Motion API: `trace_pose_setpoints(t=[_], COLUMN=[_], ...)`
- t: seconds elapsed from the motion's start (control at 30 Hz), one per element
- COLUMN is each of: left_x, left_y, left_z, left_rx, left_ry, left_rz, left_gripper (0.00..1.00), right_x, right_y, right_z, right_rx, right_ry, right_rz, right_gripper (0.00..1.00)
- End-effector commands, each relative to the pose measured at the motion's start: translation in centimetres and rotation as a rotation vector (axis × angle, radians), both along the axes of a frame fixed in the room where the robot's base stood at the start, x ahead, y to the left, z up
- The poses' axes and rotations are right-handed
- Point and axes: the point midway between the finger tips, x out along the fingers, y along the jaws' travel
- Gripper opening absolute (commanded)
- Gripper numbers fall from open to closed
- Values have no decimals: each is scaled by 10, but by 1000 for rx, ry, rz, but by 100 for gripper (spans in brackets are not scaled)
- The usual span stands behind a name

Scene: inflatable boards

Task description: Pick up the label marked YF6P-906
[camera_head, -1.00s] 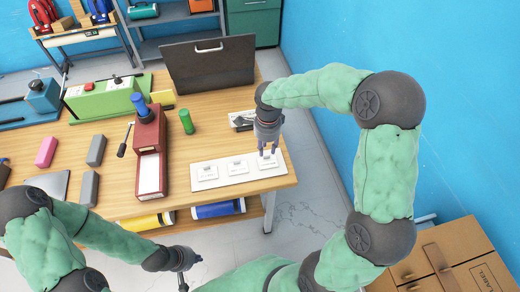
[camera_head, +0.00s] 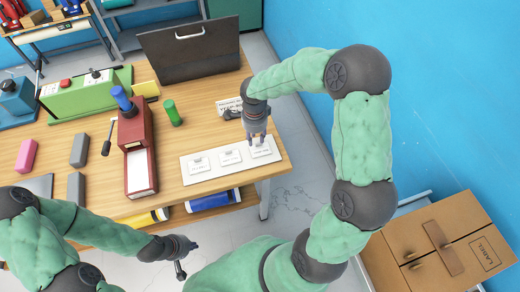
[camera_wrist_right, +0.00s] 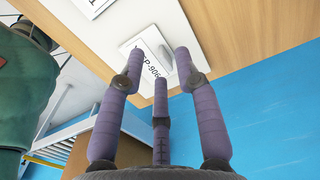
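Several white labels lie in a row on a white board (camera_head: 190,178) at the table's front right. The rightmost label (camera_head: 262,152) is under my right gripper (camera_head: 257,141). In the right wrist view, this label (camera_wrist_right: 140,62) shows printing ending in "P-906"; its start is hard to read. A small raised grey tab sits on it by the right fingertip. My right gripper's fingers (camera_wrist_right: 158,70) are spread around the tab side of the label, with nothing held. The middle label (camera_head: 230,157) and left label (camera_head: 199,164) are too small to read. My left gripper (camera_head: 181,268) hangs low before the table; its fingers are unclear.
A red box (camera_head: 139,150) with a blue knob stands left of the board. Cardboard boxes (camera_head: 430,245) stand at the right.

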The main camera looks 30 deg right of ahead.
Motion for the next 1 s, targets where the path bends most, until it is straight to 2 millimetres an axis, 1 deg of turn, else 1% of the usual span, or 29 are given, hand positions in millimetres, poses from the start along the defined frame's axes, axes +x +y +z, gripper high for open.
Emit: trace_pose_setpoints(t=[0.03, 0.1, 0.2, 0.47, 0.5, 0.57, 0.6, 1.0], left_x=[0, 0, 0, 0, 0, 0, 0, 0], left_y=[0, 0, 0, 0, 0, 0, 0, 0], left_z=[-5, -8, -11, -10, -10, -10, -10, -10], left_rx=[0, 0, 0, 0, 0, 0, 0, 0], left_ry=[0, 0, 0, 0, 0, 0, 0, 0], left_rz=[0, 0, 0, 0, 0, 0, 0, 0], left_gripper=[0, 0, 0, 0, 0, 0, 0, 0], right_x=[-1, -1, -1, -1, -1, -1, -1, -1], right_y=[-1, -1, -1, -1, -1, -1, -1, -1], right_z=[-12, -22, -33, -34, -34, -34, -34, -34], right_rx=[0, 0, 0, 0, 0, 0, 0, 0], right_ry=[4, 4, 3, 1, 1, 1, 1, 1], right_rz=[0, 1, 1, 1, 1, 1, 1, 1], right_gripper=[33, 33, 33, 33, 22, 5, 0, 0])
